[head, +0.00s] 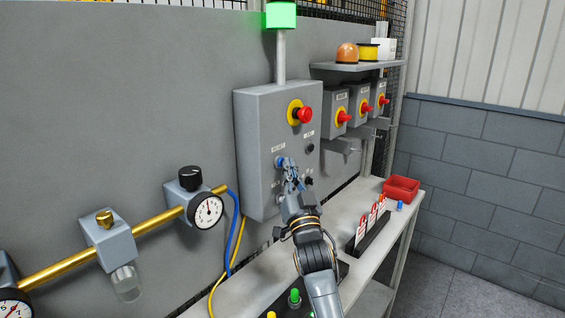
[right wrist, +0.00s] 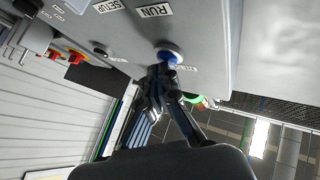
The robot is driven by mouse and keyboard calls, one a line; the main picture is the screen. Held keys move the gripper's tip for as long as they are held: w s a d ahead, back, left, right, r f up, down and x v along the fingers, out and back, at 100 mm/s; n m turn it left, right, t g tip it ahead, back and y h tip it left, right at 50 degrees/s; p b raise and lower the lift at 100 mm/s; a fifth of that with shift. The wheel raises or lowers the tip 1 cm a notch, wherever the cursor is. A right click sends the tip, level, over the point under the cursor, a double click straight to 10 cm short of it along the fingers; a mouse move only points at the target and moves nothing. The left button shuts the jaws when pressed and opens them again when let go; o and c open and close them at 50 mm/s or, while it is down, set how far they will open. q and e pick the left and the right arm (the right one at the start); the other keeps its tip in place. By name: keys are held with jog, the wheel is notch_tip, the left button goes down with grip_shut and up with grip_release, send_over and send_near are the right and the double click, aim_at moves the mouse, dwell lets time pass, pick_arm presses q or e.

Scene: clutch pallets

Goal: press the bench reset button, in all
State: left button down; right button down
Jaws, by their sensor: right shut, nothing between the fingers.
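A grey control box (head: 262,150) is fixed to the grey panel above the bench. A blue round button (head: 280,162) sits low on its front face; it also shows in the right wrist view (right wrist: 169,55), with a partly hidden label beside it. My right gripper (head: 289,170) is shut and empty, its fingertips at the blue button. In the right wrist view the fingertips (right wrist: 162,72) overlap the button's lower edge; I cannot tell whether they touch or press it. My left gripper is not in view.
A green lamp (head: 281,15) is lit on top. Pressure gauges on a brass pipe (head: 155,219) are left.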

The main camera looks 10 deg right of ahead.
jog(key=shift+s+d, duration=0.35)
jog(key=shift+s, duration=0.15)
jog(key=shift+p, duration=0.35)
jog(key=s+d+p, duration=0.1)
jog(key=s, duration=0.1)
jog(key=s+d+p, duration=0.1)
jog(key=s+d, duration=0.1)
dwell(0.5)
